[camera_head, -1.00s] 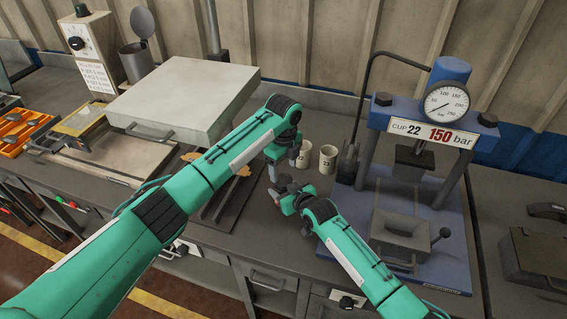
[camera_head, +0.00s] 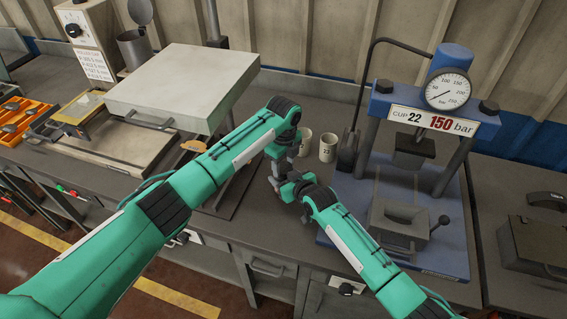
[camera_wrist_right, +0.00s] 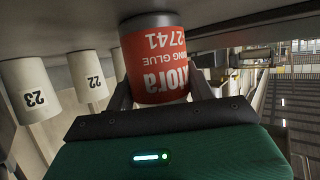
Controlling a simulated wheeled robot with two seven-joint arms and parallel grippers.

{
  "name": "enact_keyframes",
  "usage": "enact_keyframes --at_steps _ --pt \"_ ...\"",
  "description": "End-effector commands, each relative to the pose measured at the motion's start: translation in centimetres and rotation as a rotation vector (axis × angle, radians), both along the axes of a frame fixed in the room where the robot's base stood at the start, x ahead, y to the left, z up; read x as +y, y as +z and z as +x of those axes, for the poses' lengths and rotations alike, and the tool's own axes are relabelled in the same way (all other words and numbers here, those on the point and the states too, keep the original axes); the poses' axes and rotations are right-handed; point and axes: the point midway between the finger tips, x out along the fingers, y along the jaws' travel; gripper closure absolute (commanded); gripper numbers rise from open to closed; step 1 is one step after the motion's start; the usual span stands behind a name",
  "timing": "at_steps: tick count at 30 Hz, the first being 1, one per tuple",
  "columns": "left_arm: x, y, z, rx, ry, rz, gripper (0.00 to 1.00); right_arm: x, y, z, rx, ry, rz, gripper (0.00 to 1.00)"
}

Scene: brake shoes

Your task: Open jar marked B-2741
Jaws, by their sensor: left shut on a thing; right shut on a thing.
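The jar (camera_wrist_right: 155,62) is red with white lettering, and 2741 reads upside down on its label in the right wrist view. A dark band shows at its upper end in that picture. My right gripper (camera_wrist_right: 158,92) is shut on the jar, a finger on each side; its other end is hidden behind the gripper. In the head view my left gripper (camera_head: 275,180) points down and meets my right gripper (camera_head: 285,184). The left gripper is shut at the jar, but the exact part it holds is hidden. The jar itself cannot be made out in the head view.
Cups marked 23 (camera_wrist_right: 36,90) and 22 (camera_wrist_right: 90,78) stand behind the grippers, close by. A blue press (camera_head: 455,190) with a gauge stands to the right. A large grey plate (camera_head: 185,85) and orange tray (camera_head: 15,120) are left. Some bare bench (camera_head: 335,95) shows behind.

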Motion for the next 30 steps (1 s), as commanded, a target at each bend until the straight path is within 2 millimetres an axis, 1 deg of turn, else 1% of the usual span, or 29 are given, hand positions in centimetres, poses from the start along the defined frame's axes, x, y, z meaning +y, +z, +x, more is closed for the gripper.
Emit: enact_keyframes --at_steps 2,4,12,15,18,26,27,29,30 --pt "-0.04 0.01 -0.01 0.001 0.021 -0.001 0.78 -0.02 0.00 0.01 0.000 0.000 0.000 1.00" --pt "-0.06 -0.01 -0.04 0.001 0.077 -0.001 0.78 -0.02 0.00 0.01 0.000 0.000 0.000 1.00" --pt "-0.11 0.04 -0.04 0.000 0.443 -0.001 0.78 -0.01 0.00 0.01 0.000 0.000 0.000 1.00" --pt "-0.06 0.04 -0.04 0.001 0.524 -0.001 0.78 0.00 0.01 0.00 0.000 0.000 0.000 1.00" --pt "-0.02 0.04 -0.03 0.000 0.556 0.000 0.78 0.01 0.01 0.00 0.000 0.000 0.000 1.00" --pt "0.00 0.05 -0.01 0.000 0.557 0.000 0.78 0.02 0.01 -0.01 0.000 0.000 0.000 1.00" --pt "0.00 0.05 -0.01 0.000 0.556 0.000 0.43 0.02 0.01 -0.01 0.000 0.000 0.000 1.00" --pt "0.01 0.05 -0.01 0.000 0.556 0.000 0.31 0.03 0.01 -0.01 0.000 0.000 0.000 1.00" --pt "0.00 0.05 0.00 0.000 0.556 0.000 0.29 0.03 0.01 -0.01 0.000 0.000 0.000 1.00"
